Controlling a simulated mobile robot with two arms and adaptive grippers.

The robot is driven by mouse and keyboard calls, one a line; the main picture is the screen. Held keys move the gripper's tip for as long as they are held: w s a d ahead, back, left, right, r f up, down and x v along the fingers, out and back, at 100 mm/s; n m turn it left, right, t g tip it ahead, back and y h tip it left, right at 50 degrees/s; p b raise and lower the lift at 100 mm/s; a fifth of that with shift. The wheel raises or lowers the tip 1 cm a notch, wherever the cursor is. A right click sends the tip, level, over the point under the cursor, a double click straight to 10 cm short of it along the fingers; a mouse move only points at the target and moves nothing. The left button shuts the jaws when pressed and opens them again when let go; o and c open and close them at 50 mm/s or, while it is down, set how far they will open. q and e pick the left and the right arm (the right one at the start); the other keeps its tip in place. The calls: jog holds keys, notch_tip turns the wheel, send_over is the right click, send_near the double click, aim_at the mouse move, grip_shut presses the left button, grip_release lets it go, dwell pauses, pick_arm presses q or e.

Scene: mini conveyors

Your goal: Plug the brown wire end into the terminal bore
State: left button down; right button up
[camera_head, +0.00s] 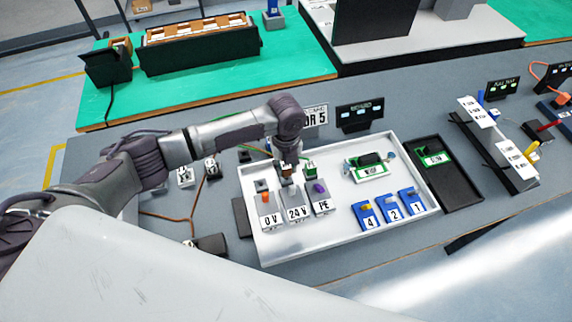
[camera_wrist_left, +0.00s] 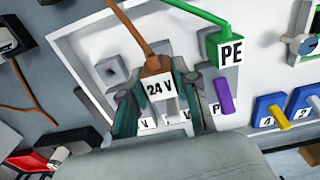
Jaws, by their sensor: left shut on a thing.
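My left gripper (camera_head: 287,172) is above the white tray, behind the 24 V terminal block (camera_head: 295,210). In the left wrist view, its fingers (camera_wrist_left: 162,108) are shut on the brown wire end (camera_wrist_left: 157,64), which carries a 24 V label. The brown wire runs up from it. The terminal blocks marked 0 V (camera_head: 268,219) and PE (camera_head: 321,206) stand on either side of the 24 V block. In the wrist view, the fingers and plug partly cover the blocks. The bore is hidden, and I cannot tell whether the plug touches a block. My right gripper is not in view.
A green PE plug (camera_wrist_left: 229,48) is close to the right of the fingers, with a purple lever (camera_wrist_left: 223,95) below it. Blue blocks (camera_head: 389,205) stand in the white tray (camera_head: 342,236) at right. A black tray (camera_head: 455,190) lies beyond. Loose brown wire (camera_head: 170,217) lies at left.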

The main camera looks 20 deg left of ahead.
pick_arm(q)
jog(key=shift+f+b, duration=0.85)
jog(key=shift+f, duration=0.55)
jog(key=c, duration=0.8)
grip_release()
jog(key=shift+r, duration=0.1)
notch_tip(320, 180, up, 12)
jog(key=shift+f, duration=0.1)
jog(key=shift+s, duration=0.15)
